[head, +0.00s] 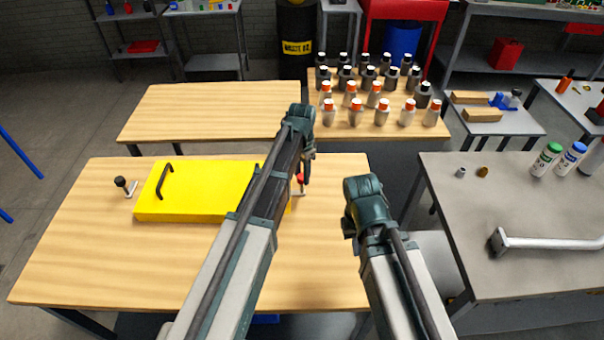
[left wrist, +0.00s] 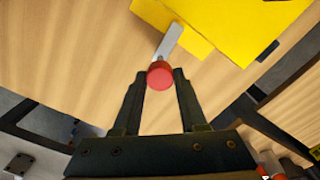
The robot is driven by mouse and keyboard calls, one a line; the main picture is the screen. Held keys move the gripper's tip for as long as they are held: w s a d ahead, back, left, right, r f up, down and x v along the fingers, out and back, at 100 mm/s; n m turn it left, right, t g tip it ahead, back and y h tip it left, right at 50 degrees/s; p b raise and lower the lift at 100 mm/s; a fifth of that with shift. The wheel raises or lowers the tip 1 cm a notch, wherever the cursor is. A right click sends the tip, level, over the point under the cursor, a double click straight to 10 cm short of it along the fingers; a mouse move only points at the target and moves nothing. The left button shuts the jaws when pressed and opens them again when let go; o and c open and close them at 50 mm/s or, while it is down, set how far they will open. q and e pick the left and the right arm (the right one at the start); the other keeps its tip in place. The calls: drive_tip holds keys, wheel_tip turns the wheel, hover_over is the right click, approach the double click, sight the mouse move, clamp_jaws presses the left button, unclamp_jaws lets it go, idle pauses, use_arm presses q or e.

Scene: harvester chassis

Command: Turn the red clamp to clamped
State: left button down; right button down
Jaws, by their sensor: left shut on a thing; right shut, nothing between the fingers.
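The red clamp (left wrist: 161,75) shows its round red knob between the fingertips of my left gripper (left wrist: 160,78) in the left wrist view. Its metal bar (left wrist: 170,40) runs from the knob toward the yellow box. In the head view the red clamp (head: 300,179) is mostly hidden behind my left arm, at the right side of the yellow box (head: 196,213). My left gripper (head: 304,172) is shut on the knob. My right gripper (head: 350,232) is shut and empty, over the table's right edge; its fingertips are hard to make out.
A black-knobbed clamp (head: 122,184) stands left of the yellow box on the wooden table (head: 80,260). The box lid has a black handle (head: 166,180). A grey table (head: 520,265) with bottles and a metal handle is at the right. The front of the wooden table is clear.

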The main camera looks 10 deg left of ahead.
use_arm(q)
drive_tip(key=shift+m, duration=0.5)
drive_tip(key=shift+c, duration=2.2)
unclamp_jaws()
wheel_tip(320, 180, up, 14)
drive_tip(key=p, duration=1.4)
drive_tip(key=shift+f, duration=0.15)
